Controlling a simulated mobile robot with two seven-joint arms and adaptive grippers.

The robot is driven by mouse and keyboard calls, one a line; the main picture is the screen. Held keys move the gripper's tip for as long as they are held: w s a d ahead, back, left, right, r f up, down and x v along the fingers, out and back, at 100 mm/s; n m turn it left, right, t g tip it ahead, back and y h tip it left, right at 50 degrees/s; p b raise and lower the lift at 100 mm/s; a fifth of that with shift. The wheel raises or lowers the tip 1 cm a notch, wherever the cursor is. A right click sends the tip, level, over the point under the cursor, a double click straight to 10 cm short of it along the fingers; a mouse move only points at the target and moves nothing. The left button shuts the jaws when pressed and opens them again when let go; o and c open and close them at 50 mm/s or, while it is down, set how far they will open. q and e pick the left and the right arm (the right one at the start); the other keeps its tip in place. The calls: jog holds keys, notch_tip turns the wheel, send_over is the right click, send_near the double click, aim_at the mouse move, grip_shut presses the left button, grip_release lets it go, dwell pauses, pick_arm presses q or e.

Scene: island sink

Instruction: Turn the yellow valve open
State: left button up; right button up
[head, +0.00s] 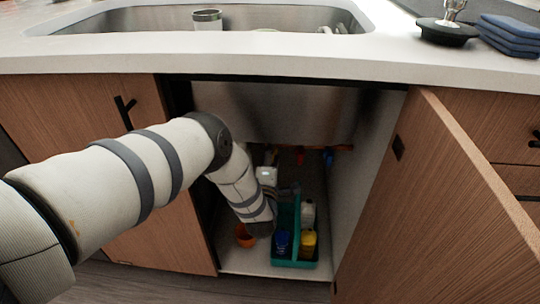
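My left arm comes in from the left, bends at the elbow and reaches into the open cabinet under the sink. Its dark wrist end shows low in the cabinet beside the caddy, and I cannot make out the gripper fingers. A red valve handle (300,155) and a blue valve handle (328,157) show at the back of the cabinet, by the pipe. I cannot make out a yellow valve; my arm covers part of the back left. My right gripper is not in view.
A teal caddy (275,262) with several bottles stands on the cabinet floor. An orange object (245,236) sits left of it. The open right door (445,200) angles outward. Above are the counter (300,62) and sink, with a cup (207,20) and folded blue cloths (512,35).

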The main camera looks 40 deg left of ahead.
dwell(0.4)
pick_arm(q)
jog(key=o, duration=1.2)
jog(key=shift+c, duration=0.2)
jog(key=v, duration=1.2)
jog(key=shift+s, duration=0.1)
